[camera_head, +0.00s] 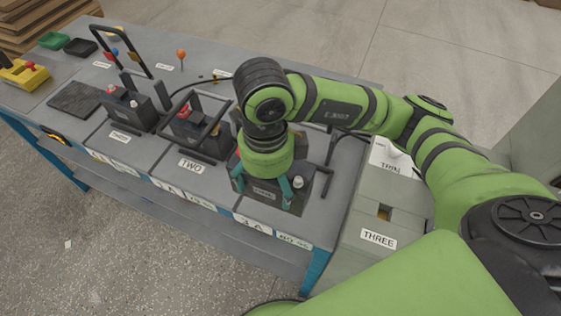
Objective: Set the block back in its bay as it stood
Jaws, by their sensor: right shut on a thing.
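A dark block (265,196) with a small pale label on its front and a pale knob on top is at the right end of the grey bench (335,205). My right gripper (262,182) comes down over it from above, its teal fingers shut on the block. The gripper and wrist hide much of the block's top and back. I cannot tell whether the block rests on the bench or hangs just above it. A black bent bar (326,178) stands close on its right. My left gripper is not in view.
Left of the held block, a dark block (186,129) with a red knob stands inside a black bar frame, behind the label TWO (191,165). Another dark block (123,108) stands further left. A grey unit labelled THREE (378,238) adjoins the bench at right.

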